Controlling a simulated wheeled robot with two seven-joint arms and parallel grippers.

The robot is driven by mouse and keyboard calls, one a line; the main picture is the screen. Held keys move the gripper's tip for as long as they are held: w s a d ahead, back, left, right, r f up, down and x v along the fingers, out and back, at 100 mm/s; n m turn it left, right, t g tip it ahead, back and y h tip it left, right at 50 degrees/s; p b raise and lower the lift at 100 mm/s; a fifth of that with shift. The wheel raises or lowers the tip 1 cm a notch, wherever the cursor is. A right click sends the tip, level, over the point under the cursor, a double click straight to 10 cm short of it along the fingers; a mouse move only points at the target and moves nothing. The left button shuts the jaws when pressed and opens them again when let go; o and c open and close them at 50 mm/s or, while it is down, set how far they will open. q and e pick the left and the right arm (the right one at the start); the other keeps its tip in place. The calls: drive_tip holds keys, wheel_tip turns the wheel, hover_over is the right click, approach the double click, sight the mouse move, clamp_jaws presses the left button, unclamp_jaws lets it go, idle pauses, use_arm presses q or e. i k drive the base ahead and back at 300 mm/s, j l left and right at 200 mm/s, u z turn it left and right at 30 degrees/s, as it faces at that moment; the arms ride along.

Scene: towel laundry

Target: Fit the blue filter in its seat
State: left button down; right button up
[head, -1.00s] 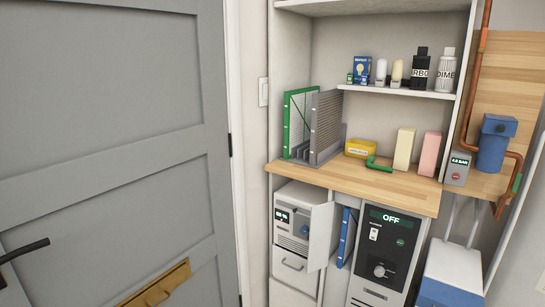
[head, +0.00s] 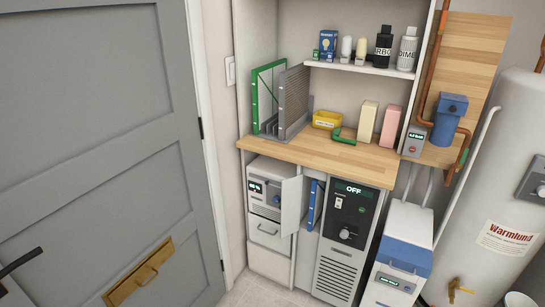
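A blue-framed filter (head: 312,204) stands upright, edge-on, in the narrow gap between the open white door of the left unit and the black-fronted unit (head: 352,212) whose display reads OFF. Only part of its blue edge shows; how it rests in the gap cannot be told. A green-framed filter (head: 255,101) and a grey pleated filter (head: 293,100) stand in a grey rack (head: 271,126) on the wooden counter. Neither of my grippers is in view.
The small white door (head: 291,203) stands open beside the blue filter. A yellow box (head: 326,120) and a green elbow pipe (head: 343,136) lie on the counter (head: 345,157). A blue-topped white unit (head: 401,252) and a water heater (head: 500,190) stand right. A grey door (head: 90,140) fills the left.

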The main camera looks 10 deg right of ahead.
sight(318, 189)
drive_tip(key=i+l, duration=0.2)
drive_tip(key=i, duration=0.25)
drive_tip(key=i+l, duration=0.15)
drive_tip(key=i, duration=0.3)
drive_tip(key=i+l, duration=0.2)
drive_tip(key=i, duration=0.25)
